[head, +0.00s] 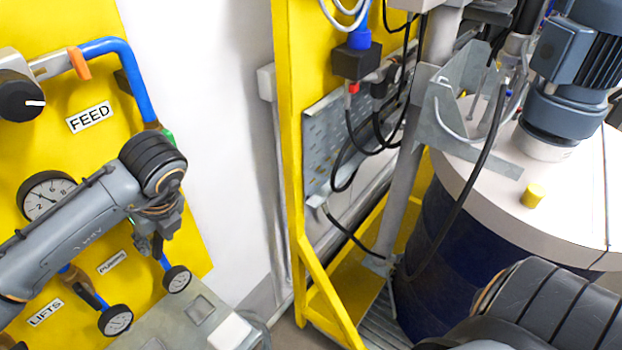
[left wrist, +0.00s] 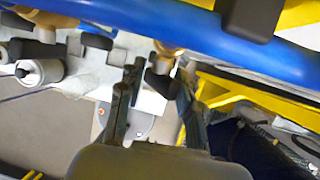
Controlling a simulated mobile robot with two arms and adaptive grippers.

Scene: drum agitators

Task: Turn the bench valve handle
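My left gripper (head: 152,246) hangs in front of the yellow panel, below the dark wrist joint of my left arm, close to a blue pipe. In the left wrist view my left gripper (left wrist: 159,72) has its two dark fingers apart. A brass fitting (left wrist: 164,57) under a blue pipe (left wrist: 130,22) shows at the gap between the fingertips; I cannot tell if they touch it. An orange handle (head: 80,63) sits on the upper blue pipe, and a green handle (head: 168,137) shows partly behind my arm. Which one is the bench valve handle is unclear. My right gripper is out of view.
The yellow panel (head: 190,255) carries several gauges, such as one under the FEED label (head: 48,194), and a black knob (head: 20,101). A grey bench (head: 165,322) lies below. A yellow frame (head: 290,130) and a dark blue drum (head: 440,262) stand to the right.

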